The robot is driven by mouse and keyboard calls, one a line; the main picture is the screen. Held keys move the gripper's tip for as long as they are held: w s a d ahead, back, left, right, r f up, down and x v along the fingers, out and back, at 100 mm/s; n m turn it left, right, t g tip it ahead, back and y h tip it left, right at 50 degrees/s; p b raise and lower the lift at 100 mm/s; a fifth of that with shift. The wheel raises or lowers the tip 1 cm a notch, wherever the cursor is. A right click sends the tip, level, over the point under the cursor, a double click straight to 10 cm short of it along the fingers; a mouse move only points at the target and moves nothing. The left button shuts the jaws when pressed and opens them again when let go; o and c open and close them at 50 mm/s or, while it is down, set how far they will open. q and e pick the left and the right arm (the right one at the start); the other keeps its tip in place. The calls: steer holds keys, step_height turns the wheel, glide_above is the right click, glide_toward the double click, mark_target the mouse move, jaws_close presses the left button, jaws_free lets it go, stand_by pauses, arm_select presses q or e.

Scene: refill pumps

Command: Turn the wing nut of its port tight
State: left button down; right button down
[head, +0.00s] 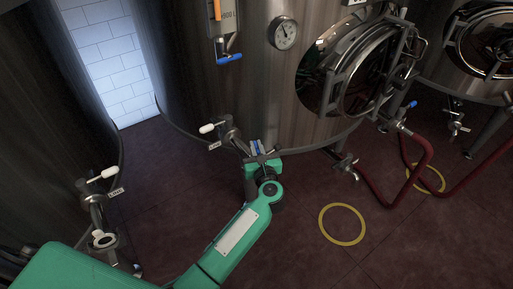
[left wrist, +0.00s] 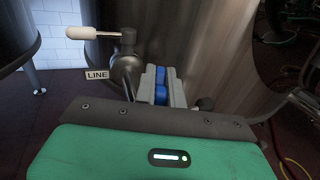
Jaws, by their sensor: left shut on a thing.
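My left gripper (head: 258,149) is at the front end of the LINE port (head: 227,131) on the middle tank. It is shut at the place of the port's wing nut, and the fingers and hand hide the nut itself. In the left wrist view the blue-padded fingers (left wrist: 160,84) are close together in front of the port (left wrist: 126,66). The port's white-handled valve lever (left wrist: 95,33) points left, with the LINE tag (left wrist: 97,74) below it. My right gripper is not in view.
Another LINE port (head: 97,201) stands on the left tank. A lower valve (head: 344,164) sits right of my gripper. Red hoses (head: 425,160) run on the right. Yellow rings (head: 342,224) mark the floor, which is otherwise open in front.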

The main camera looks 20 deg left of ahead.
arm_select(q)
steer(key=shift+h, duration=0.3)
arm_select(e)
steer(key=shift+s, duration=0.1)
